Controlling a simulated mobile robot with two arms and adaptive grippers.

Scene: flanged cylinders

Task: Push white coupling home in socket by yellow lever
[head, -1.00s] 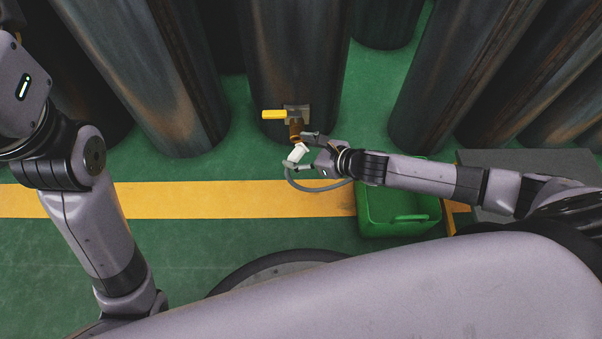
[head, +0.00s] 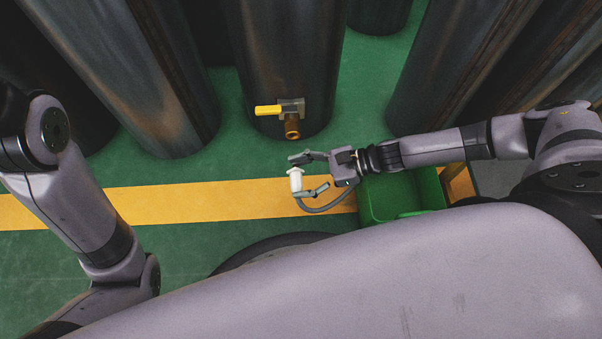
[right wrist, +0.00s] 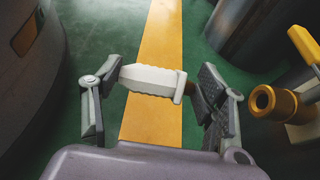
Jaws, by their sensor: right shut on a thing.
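In the right wrist view the coupling (right wrist: 153,80) lies crosswise between the two fingers. The brass socket (head: 292,129) sticks out low on a dark cylinder, beside the yellow lever (head: 267,110). The coupling is apart from the socket, below it in the head view. In the right wrist view the socket's open mouth (right wrist: 262,100) and the lever (right wrist: 304,44) are at the right. My left gripper is out of view.
Several tall dark metal cylinders (head: 160,85) stand along the back. A green bin (head: 383,198) stands on the floor under my right arm. A yellow stripe (head: 210,200) crosses the green floor, which is clear between stripe and socket.

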